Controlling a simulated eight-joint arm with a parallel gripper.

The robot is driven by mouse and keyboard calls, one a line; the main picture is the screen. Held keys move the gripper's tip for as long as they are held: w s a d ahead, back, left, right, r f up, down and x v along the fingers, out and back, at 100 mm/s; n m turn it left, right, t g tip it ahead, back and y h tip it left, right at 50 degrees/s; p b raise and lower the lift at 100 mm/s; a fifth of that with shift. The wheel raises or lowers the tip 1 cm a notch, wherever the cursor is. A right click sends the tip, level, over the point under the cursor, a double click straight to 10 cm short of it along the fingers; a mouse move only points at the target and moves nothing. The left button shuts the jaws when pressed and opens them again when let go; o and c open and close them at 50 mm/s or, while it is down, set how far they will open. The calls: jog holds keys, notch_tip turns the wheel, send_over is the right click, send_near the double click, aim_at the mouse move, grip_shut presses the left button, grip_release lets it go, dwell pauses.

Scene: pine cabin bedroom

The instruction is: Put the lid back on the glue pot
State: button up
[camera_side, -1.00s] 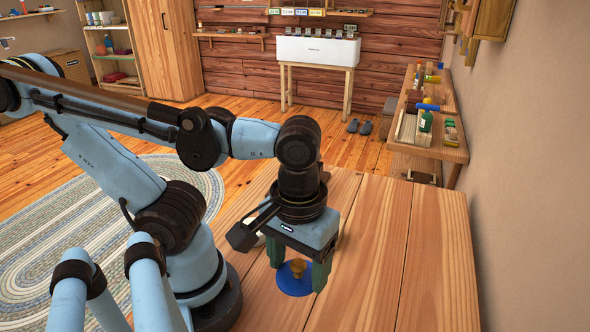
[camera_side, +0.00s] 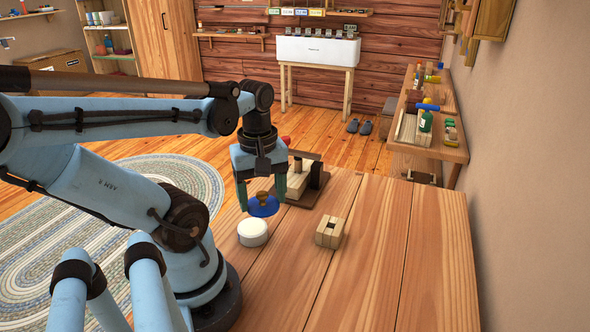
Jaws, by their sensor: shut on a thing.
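My gripper (camera_side: 261,200) has green fingers and is shut on the blue lid (camera_side: 264,210), with the lid's brown knob between the fingertips. The lid hangs roughly level. A round white pot (camera_side: 252,234), which I take to be the glue pot, stands on the wooden table just below the lid in the picture. A gap of side wall and top shows below the lid's rim, so the lid looks apart from the pot. The lid appears slightly right of and behind the pot's middle, but the exact offset in depth is hard to tell.
A pale wooden block with a square hole (camera_side: 330,232) stands right of the pot on the table (camera_side: 400,260). A wooden clamp-like fixture (camera_side: 313,184) stands behind, close to the gripper's right finger in the picture. The table's front and right are clear.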

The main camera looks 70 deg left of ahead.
aim_at(252, 226)
jog(key=shift+s+a+f+n, duration=0.35)
jog(key=shift+a+f, duration=0.15)
jog(key=shift+f, duration=0.6)
jog(key=shift+s+a+f+n, duration=0.3)
jog(key=shift+a+f, duration=0.15)
jog(key=shift+f, duration=0.6)
jog(key=shift+s+a+f+n, duration=0.35)
jog(key=shift+a+f, duration=0.15)
jog(key=shift+f, duration=0.6)
jog(key=shift+f, duration=0.15)
jog(key=o, duration=1.1)
jog(key=shift+r, duration=3.5)
